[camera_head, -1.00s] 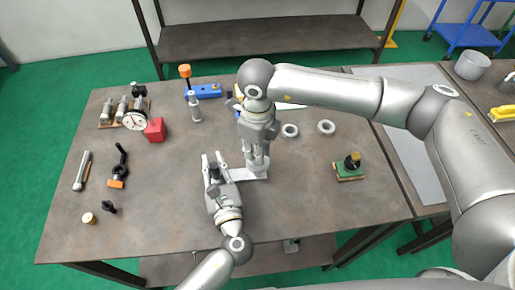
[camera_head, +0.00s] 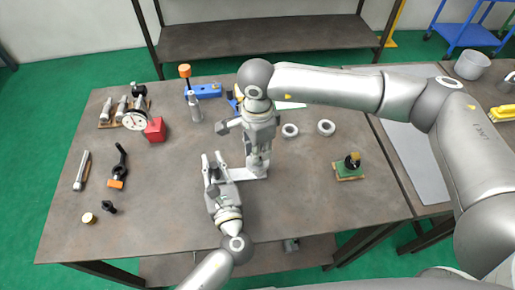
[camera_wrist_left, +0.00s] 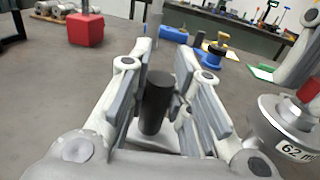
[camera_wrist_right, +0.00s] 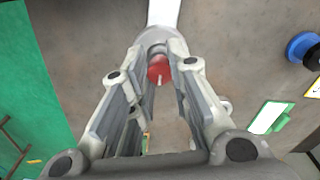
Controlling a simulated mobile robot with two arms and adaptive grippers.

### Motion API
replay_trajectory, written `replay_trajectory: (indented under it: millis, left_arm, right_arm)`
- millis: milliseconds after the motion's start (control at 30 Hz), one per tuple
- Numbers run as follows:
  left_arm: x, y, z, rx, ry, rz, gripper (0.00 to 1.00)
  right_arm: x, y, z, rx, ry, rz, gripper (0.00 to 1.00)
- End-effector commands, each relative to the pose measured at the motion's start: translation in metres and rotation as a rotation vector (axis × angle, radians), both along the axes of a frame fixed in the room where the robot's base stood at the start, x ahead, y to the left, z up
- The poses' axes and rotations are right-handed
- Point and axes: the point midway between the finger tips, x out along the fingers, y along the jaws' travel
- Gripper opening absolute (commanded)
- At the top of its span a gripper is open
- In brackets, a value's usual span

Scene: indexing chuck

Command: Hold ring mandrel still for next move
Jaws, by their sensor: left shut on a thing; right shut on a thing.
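In the left wrist view my left gripper (camera_wrist_left: 160,95) is shut around an upright dark cylinder (camera_wrist_left: 155,103) on a pale base plate (camera_wrist_left: 152,138). That plate (camera_head: 252,173) lies on the table between my two grippers. My left gripper (camera_head: 214,165) reaches its left end. My right gripper (camera_head: 257,165) points down at its right end. A round grey piece (camera_wrist_left: 285,132), labelled "62 m" with the rest cut off, has a red part (camera_wrist_left: 310,88) above it. In the right wrist view my right gripper (camera_wrist_right: 160,65) is shut around the red-centred piece (camera_wrist_right: 158,70). I cannot tell which part is the ring mandrel.
Two pale rings (camera_head: 290,130) (camera_head: 326,128) lie right of my right gripper. A green block with a dark knob (camera_head: 349,167) stands further right. A red cube (camera_head: 155,129), a dial gauge (camera_head: 135,120) and dark tools (camera_head: 119,168) are left.

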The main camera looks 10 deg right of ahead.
Motion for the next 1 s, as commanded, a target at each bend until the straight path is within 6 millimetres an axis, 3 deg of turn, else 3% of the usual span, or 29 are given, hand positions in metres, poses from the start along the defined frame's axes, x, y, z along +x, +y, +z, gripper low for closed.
replay_trajectory:
  millis: [400, 1000]
  left_arm:
    - [-0.0009, 0.0004, -0.0031, 0.002, 0.006, 0.000, 0.00]
    - [-0.0009, 0.0002, -0.0034, 0.002, 0.007, -0.001, 0.00]
  right_arm:
    - [-0.0002, 0.0003, 0.0002, 0.001, -0.001, 0.210, 0.00]
    - [-0.0009, 0.0008, 0.0000, 0.001, 0.000, 0.253, 0.00]
